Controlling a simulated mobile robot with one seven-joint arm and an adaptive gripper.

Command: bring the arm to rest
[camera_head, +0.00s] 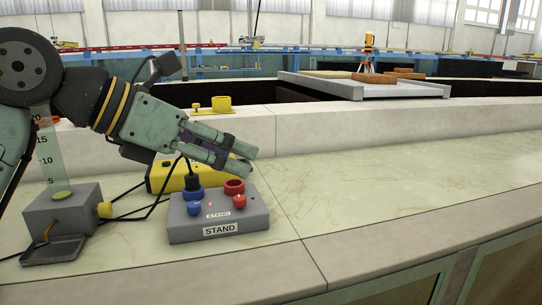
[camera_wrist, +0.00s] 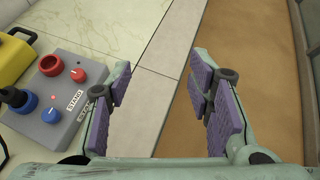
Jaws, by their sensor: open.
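My gripper (camera_head: 252,162) is open and empty. In the head view it reaches in from the left and hangs above the grey box labelled STAND (camera_head: 218,222), its fingers pointing right and slightly down. In the wrist view my gripper (camera_wrist: 166,82) shows two fingers with purple pads spread wide apart, with only the counter edge and a brown surface beyond them.
A yellow box (camera_head: 165,176) stands behind the grey box, with black cables around it. A grey block with a clear graduated cylinder (camera_head: 57,165) stands at the left, below my arm. The pale green counter (camera_head: 400,165) to the right is clear. A white ledge (camera_head: 330,128) runs behind.

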